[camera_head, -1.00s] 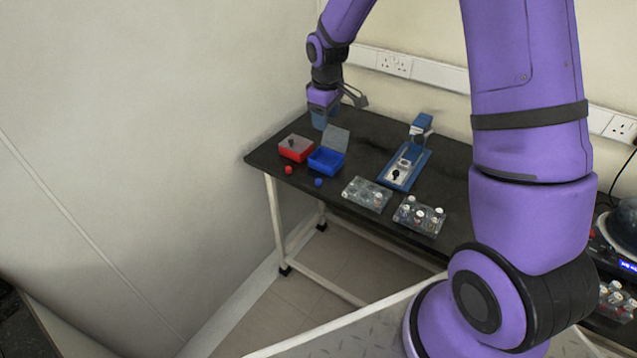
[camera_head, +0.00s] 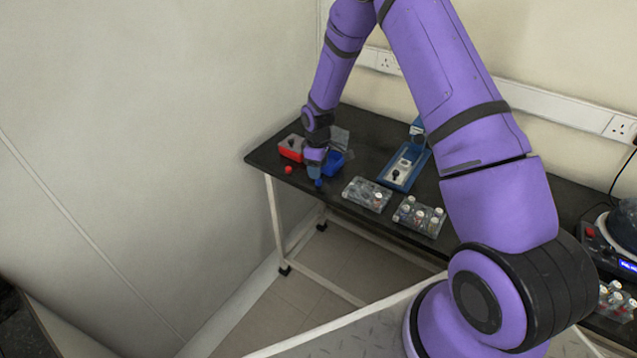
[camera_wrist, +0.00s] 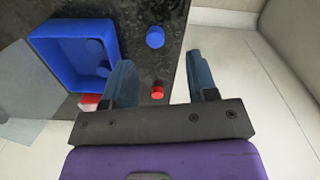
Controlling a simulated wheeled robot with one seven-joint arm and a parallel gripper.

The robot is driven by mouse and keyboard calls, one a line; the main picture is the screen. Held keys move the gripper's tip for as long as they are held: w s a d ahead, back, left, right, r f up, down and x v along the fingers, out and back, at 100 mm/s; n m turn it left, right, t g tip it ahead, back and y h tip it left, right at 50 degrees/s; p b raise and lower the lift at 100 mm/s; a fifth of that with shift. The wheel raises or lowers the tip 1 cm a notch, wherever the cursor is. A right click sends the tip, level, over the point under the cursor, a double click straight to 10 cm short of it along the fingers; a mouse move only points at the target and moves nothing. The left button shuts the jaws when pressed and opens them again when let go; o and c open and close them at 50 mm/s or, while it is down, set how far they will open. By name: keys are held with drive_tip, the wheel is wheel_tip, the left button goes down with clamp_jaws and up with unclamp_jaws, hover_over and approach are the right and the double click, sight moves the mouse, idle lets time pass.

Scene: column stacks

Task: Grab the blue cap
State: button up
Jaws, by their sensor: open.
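The blue cap (camera_wrist: 155,37) lies on the dark tabletop near its edge, in front of the blue box. In the wrist view it is beyond my fingertips, roughly in line with the gap between them. In the head view the blue cap (camera_head: 319,183) shows just below my gripper (camera_head: 315,172). In the wrist view my gripper (camera_wrist: 160,80) is open, with nothing held between its two blue fingers.
A red cap (camera_wrist: 157,90) lies near the blue one, and also shows in the head view (camera_head: 288,170). The open blue box (camera_wrist: 62,30) and a red box (camera_head: 291,148) stand behind. Clear racks with vials (camera_head: 367,194) stand to the right.

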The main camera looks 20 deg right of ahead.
sight(319, 182)
drive_tip(key=shift+w+d+f, duration=0.1)
drive_tip(key=shift+w+f, duration=0.05)
drive_tip(key=shift+f, duration=1.25)
drive_tip(key=shift+w+d+f, duration=0.1)
drive_tip(key=shift+f, duration=1.25)
clamp_jaws()
